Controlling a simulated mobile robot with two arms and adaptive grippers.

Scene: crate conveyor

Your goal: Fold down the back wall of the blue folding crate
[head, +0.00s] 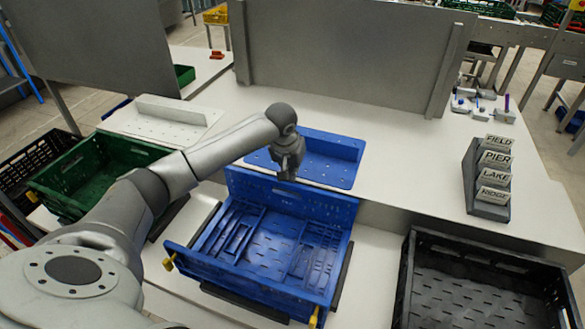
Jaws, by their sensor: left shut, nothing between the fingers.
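The blue folding crate (250,283) stands in the middle of the head view. Its back wall (320,205) is upright, and its front wall stands too. The two side walls seem to lie folded inward on the crate floor. Yellow pieces show at the front corners. My left gripper (287,177) is shut and empty, pointing down at the top edge of the back wall, near its middle. I cannot tell whether it touches the wall. My right gripper is out of view.
A blue perforated panel piece (330,150) lies on the white table (400,165) just behind the crate. A black crate (418,245) stands at right, a green crate (50,180) at left. A sign holder (487,212) stands at right. A grey partition (350,55) closes the back.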

